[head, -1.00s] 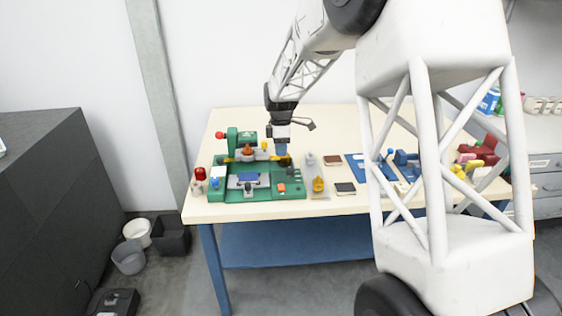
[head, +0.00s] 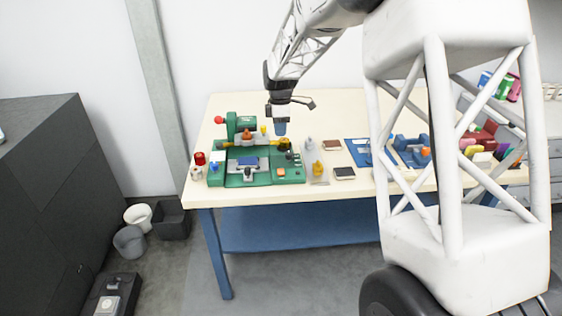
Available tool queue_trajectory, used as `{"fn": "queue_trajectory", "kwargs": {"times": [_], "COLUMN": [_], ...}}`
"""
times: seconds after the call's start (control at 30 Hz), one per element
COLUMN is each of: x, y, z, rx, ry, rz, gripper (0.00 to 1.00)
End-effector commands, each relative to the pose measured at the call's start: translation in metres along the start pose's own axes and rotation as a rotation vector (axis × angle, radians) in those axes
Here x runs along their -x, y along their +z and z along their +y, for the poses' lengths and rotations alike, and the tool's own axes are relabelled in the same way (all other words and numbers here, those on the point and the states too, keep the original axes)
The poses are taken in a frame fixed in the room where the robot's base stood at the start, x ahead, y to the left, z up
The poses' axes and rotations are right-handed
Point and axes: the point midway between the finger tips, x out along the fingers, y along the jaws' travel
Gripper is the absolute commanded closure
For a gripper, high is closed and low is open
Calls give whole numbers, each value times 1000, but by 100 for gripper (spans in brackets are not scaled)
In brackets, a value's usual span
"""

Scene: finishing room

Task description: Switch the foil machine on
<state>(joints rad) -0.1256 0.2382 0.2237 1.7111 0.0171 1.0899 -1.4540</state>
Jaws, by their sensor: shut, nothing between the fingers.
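The green foil machine (head: 290,180) stands at the left end of the table. A blue plate (head: 247,160) lies in its middle, and a red ball-ended lever (head: 219,120) sticks out at its back left. An orange part (head: 281,172) sits on its front right section, beside small dark marks; I cannot tell if it is the switch or what state it is in. A black and yellow part (head: 285,145) is at its right rear. My gripper (head: 281,133) points down above and behind this part. It is shut and holds nothing, apart from the machine as far as I can tell.
A red and white item (head: 198,167) stands left of the machine. A grey tray (head: 311,148) with a yellow object (head: 318,169) is to its right. Dark pads (head: 344,173) and a blue mat (head: 357,152) lie further right. Bins (head: 130,241) stand on the floor.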

Motion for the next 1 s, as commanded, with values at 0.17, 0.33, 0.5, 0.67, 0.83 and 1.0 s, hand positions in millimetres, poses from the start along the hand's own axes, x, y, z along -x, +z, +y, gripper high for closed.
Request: {"fn": "queue_trajectory", "kwargs": {"times": [0.17,0.33,0.5,0.67,0.83,1.0], "x": [0,-2,-2,-2,-4,-13], "y": [0,0,0,0,0,0], "z": [-5,-8,-8,-8,-8,-8], "rx": [0,0,0,0,0,0], "ry": [1,0,0,0,0,-2], "rz": [0,0,0,0,0,0], "gripper": [100,100,100,100,100,100]}}
